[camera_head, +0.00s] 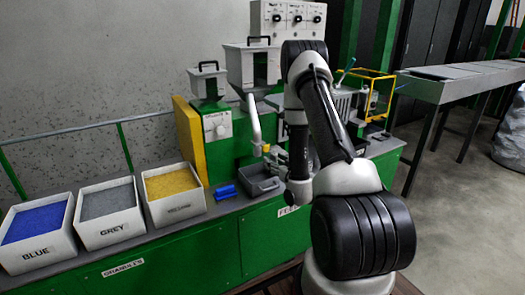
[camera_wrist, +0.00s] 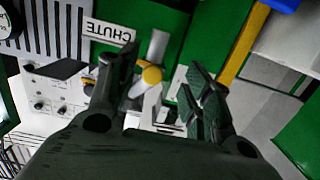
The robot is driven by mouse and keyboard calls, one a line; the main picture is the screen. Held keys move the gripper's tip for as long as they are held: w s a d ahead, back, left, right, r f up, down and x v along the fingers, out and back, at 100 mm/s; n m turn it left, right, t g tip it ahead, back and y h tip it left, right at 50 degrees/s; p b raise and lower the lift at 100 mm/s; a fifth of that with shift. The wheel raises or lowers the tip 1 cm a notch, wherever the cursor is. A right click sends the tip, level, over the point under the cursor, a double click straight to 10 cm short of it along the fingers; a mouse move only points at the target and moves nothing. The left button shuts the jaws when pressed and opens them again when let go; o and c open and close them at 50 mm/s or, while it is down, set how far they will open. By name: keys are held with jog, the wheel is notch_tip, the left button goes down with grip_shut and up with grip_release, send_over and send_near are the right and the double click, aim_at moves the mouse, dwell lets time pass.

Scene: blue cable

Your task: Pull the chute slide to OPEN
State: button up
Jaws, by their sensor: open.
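In the wrist view the yellow knob (camera_wrist: 152,75) of the chute slide sits on a grey metal bar (camera_wrist: 158,46), against the green machine front. A white plate reading CHUTE (camera_wrist: 109,33) appears upside down beside it. My gripper (camera_wrist: 160,78) is open, with one dark finger on each side of the knob in the picture; I cannot tell whether either touches it. In the head view a small yellow knob (camera_head: 266,148) shows just left of my arm, near the lower end of a pale pipe (camera_head: 254,122). My fingers are hard to make out there.
A grey bin (camera_head: 262,190) and a blue object (camera_head: 225,192) lie on the bench below the pipe. Boxes of blue (camera_head: 36,222), grey (camera_head: 108,201) and yellow (camera_head: 169,183) granules stand at left. A yellow panel (camera_head: 190,138) and hopper (camera_head: 250,65) stand behind.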

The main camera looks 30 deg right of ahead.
aim_at(267, 149)
jog(key=shift+t, duration=0.6)
jog(key=w+r, duration=0.1)
jog(key=w, duration=0.4)
jog(key=w+r, duration=0.1)
jog(key=w, duration=0.2)
jog(key=shift+r, duration=0.3)
jog(key=shift+c, duration=0.2)
grip_shut()
